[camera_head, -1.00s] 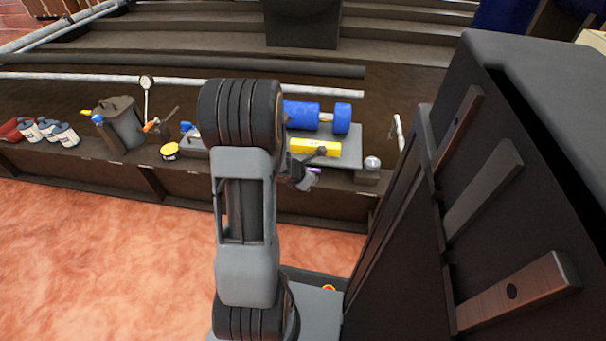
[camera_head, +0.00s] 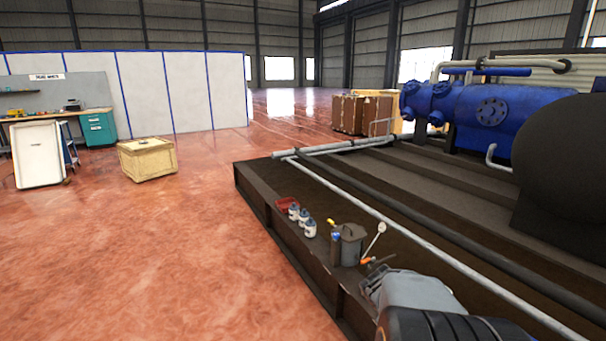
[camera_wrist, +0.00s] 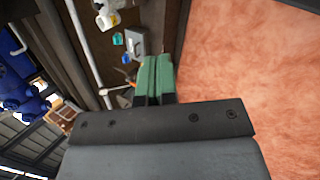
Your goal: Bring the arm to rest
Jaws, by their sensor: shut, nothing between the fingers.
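My gripper (camera_wrist: 155,76) shows in the wrist view with its two green fingers pressed together and nothing between them. It is above or beside the dark ledge, with small objects beyond the fingertips. In the head view only part of my arm shows at the lower right, and the gripper itself cannot be made out.
The dark platform (camera_head: 262,203) carries a grey canister (camera_head: 351,244), several small white-and-blue containers (camera_head: 303,220) and a red item (camera_head: 287,204). Pipes run along it. A wooden crate (camera_head: 148,159) and a white panel (camera_head: 40,155) stand left. Open red floor lies between.

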